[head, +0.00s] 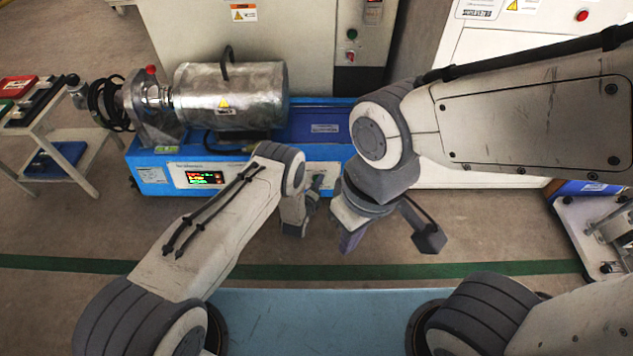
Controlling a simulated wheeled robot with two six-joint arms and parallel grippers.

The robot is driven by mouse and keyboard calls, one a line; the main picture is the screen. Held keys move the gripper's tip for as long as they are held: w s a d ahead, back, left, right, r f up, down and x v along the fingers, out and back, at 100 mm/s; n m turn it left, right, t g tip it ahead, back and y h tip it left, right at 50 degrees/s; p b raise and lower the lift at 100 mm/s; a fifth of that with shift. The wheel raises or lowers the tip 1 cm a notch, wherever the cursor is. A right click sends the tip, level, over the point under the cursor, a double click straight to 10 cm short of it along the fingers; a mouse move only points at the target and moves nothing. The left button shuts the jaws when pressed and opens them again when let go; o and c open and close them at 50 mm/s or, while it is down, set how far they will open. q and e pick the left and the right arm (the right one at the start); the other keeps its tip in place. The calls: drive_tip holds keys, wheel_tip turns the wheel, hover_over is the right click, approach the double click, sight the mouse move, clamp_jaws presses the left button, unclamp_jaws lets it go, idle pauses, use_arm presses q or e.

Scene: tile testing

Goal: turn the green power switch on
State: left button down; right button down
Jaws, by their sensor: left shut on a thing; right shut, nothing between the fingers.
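The blue test machine (150,158) stands across the floor, with a pale front panel (235,178) and a lit display (205,178). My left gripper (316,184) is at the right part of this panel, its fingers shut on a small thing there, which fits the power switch. The switch itself is hidden by the gripper, and no green of it shows. My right gripper (352,242) is shut and empty, in front of the machine to the right of the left gripper.
A metal drum (230,95) lies on the machine. A grey cabinet (300,40) with a green button (351,33) stands behind. A side table (55,135) is at the left, a cart (590,240) at the right. A light blue surface (310,310) is at the front.

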use_arm(q)
drive_tip(key=shift+m+y, duration=0.4)
drive_tip(key=shift+m, duration=0.5)
drive_tip(key=shift+c, duration=2)
unclamp_jaws()
drive_tip(key=shift+r+p, duration=0.1)
drive_tip(key=shift+p, duration=0.3)
drive_tip(key=p+v, duration=0.5)
drive_tip(key=v, duration=0.5)
drive_tip(key=shift+s+p, duration=0.2)
drive_tip(key=shift+p, duration=0.15)
drive_tip(key=shift+r, duration=0.15)
